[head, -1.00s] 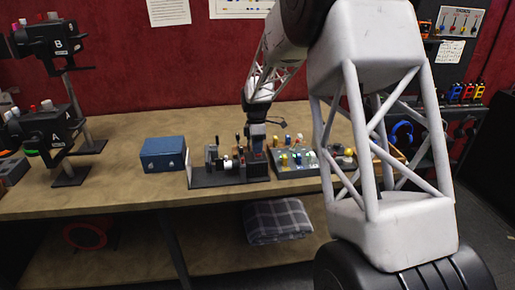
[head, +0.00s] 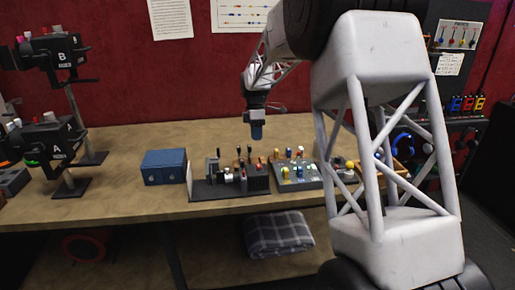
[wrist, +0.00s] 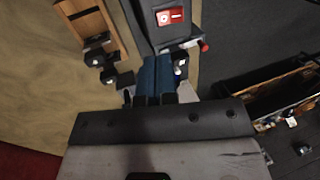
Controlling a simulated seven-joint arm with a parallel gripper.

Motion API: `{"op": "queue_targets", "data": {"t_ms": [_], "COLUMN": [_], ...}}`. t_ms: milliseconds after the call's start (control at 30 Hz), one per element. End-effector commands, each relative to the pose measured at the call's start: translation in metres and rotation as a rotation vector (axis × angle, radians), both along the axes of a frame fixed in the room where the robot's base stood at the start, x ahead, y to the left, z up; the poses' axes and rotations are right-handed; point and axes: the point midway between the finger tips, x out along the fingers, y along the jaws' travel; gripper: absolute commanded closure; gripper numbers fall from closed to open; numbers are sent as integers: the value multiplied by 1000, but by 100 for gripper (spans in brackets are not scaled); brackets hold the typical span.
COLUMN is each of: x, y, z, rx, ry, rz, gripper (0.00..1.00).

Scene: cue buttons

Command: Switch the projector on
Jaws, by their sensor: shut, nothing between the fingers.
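A black device (head: 215,188) with a plate, small posts, levers and a grey box stands on the table's front half; I cannot tell for sure that it is the projector. In the wrist view a red rocker switch (wrist: 170,17) with white marks sits on a dark grey box (wrist: 143,15), just beyond my fingertips. Which way the rocker is tipped is unclear. My gripper (head: 257,135) hangs above and behind the device, apart from it. Its blue fingers (wrist: 156,75) are shut with nothing between them. Two black units marked A (head: 45,142) and B (head: 50,52) stand at the left.
A grey panel (head: 298,185) with several coloured knobs and switches stands right of the device. A blue box (head: 163,168) is to the left. A folded plaid cloth (head: 278,232) lies on the lower shelf. The wooden table (head: 120,195) has clear room at the left and back.

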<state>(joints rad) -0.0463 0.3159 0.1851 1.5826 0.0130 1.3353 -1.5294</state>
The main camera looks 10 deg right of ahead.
Motion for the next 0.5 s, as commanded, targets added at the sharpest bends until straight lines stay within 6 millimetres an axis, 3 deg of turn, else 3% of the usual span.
{"op": "queue_targets", "data": {"t_ms": [200, 500], "x": [13, 18], "y": [0, 0], "z": [28, 41], "rx": [0, 0], "ry": [-3, -2], "rz": [0, 0], "gripper": [100, 100]}}
